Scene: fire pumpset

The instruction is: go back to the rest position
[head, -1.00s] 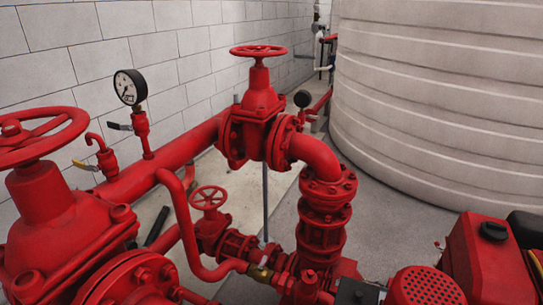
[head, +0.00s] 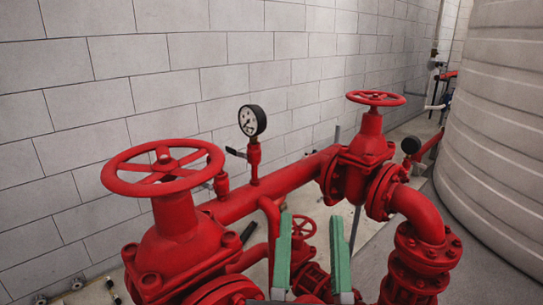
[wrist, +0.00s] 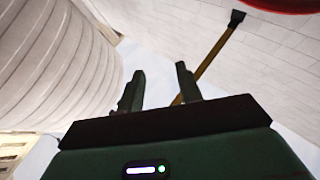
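My gripper (head: 311,255) shows in the head view at the bottom middle, with two green fingers pointing up and a clear gap between them. It is open and nothing is between the fingers. In the wrist view the gripper (wrist: 160,88) also shows as two dark fingers held apart. In the head view the fingers overlap the red pipework in the picture, and I cannot tell how far from it they are. The rest of my arm is out of the head view.
A large red handwheel valve (head: 165,170) stands at left, a smaller handwheel valve (head: 374,98) at right. A pressure gauge (head: 252,121) rises from the red pipe (head: 290,177). A ribbed tank (head: 495,140) is at far right, a white block wall (head: 180,60) behind. Space above the pipes is clear.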

